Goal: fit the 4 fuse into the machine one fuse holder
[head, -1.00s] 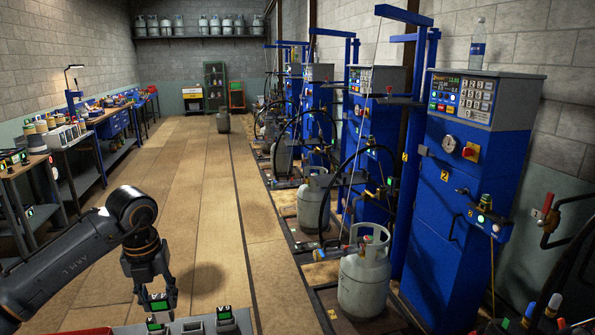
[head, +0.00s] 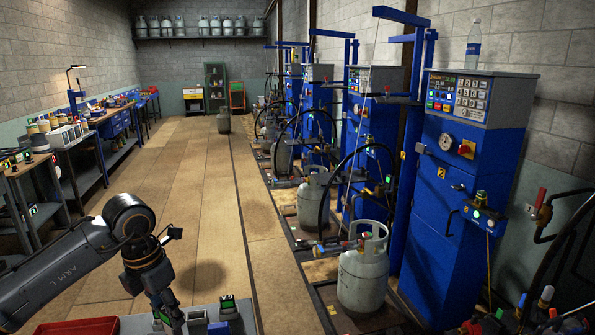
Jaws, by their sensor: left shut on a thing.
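My left gripper (head: 166,312) is low at the bottom left, fingers pointing down over the grey bench. It is shut on a small black piece with a green face (head: 162,318), mostly hidden by the fingers; its number cannot be read. A similar black piece with a green face (head: 228,304) stands in a grey holder just right of the gripper. The nearest blue machine (head: 465,180) is at the right and carries a yellow 2. I cannot make out a machine marked one or its fuse holder. My right gripper is not in view.
A red tray (head: 82,327) lies left of the gripper. A grey gas cylinder (head: 363,275) stands before the blue machines. Workbenches (head: 62,150) line the left wall.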

